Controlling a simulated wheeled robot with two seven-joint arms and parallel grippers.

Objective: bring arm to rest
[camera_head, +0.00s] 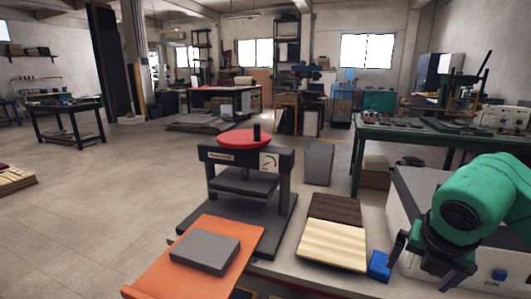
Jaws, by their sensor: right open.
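My right arm (478,200), green with black joints, comes in from the right edge. Its black gripper (418,265) hangs low at the lower right, open, with nothing seen between its fingers. It is over the front right of the workbench, before a pale machine box and just right of a small blue block (378,266). Whether a finger touches the block or the box I cannot tell. My left gripper is not in view.
A black press (283,195) with a red top stands mid-bench. An orange board (205,258) carries a grey slab (205,252). A dark board (335,208) and pale board (333,245) lie right of the press. The pale box (402,190) is close behind my right gripper.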

